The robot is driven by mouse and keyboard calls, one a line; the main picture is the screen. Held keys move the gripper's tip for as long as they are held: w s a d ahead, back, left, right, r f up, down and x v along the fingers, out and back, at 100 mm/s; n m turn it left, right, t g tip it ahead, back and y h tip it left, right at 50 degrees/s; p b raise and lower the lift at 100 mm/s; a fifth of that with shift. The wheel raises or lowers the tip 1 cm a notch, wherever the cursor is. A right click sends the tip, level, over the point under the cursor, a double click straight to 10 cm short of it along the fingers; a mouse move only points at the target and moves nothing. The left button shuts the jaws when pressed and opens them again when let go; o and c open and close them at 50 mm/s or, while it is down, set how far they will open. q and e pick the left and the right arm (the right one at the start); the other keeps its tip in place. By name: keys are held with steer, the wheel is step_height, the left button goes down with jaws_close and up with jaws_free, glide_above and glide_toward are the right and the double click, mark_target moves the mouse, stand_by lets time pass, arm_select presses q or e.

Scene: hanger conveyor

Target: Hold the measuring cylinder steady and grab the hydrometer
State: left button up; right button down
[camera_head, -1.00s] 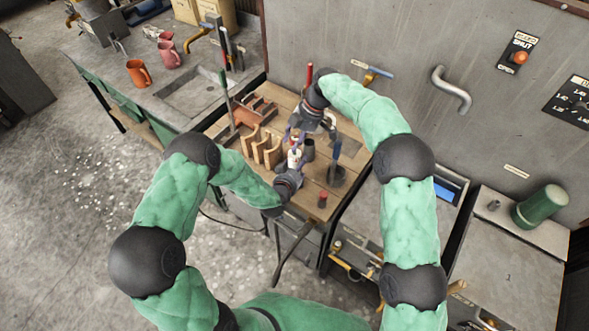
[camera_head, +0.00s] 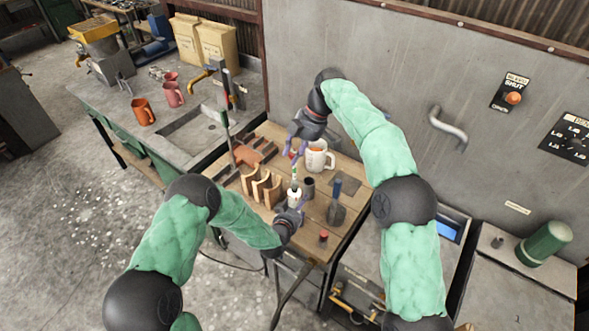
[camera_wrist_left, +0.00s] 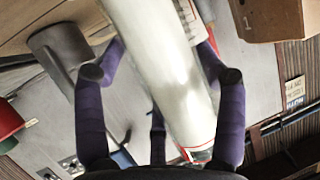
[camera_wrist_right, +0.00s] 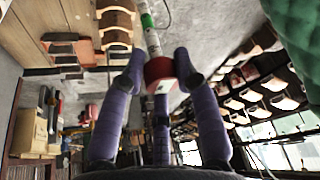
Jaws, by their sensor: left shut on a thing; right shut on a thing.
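The measuring cylinder (camera_head: 294,197) is white and stands upright on the wooden bench. My left gripper (camera_head: 290,209) is shut around it; the left wrist view shows the pale cylinder (camera_wrist_left: 155,65) between the purple fingers. The hydrometer (camera_head: 295,172), a thin stem with a green band, rises above the cylinder. My right gripper (camera_head: 296,150) is above the cylinder, shut on the hydrometer's red end. In the right wrist view that red end (camera_wrist_right: 159,73) sits between the fingertips. I cannot tell whether the hydrometer's lower end is inside the cylinder.
A white mug (camera_head: 317,157) and a dark grey cup (camera_head: 308,187) stand close on the right. A wooden rack (camera_head: 262,188) is on the left. A dark holder with a blue-handled tool (camera_head: 337,205) and a small red-capped item (camera_head: 323,238) are at the right front.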

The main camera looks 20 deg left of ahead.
arm_select(q)
steer(key=shift+f, duration=0.1)
arm_select(e)
steer(key=shift+r, duration=3.15)
arm_select(q)
steer(key=o, duration=1.8)
steer(key=shift+c, duration=0.2)
steer(key=shift+s, duration=0.1)
steer(key=d+v, duration=0.1)
steer(key=v, duration=1)
steer(key=shift+s+a+r, duration=0.2)
steer(key=shift+s+a, duration=0.2)
steer(key=shift+a, duration=0.1)
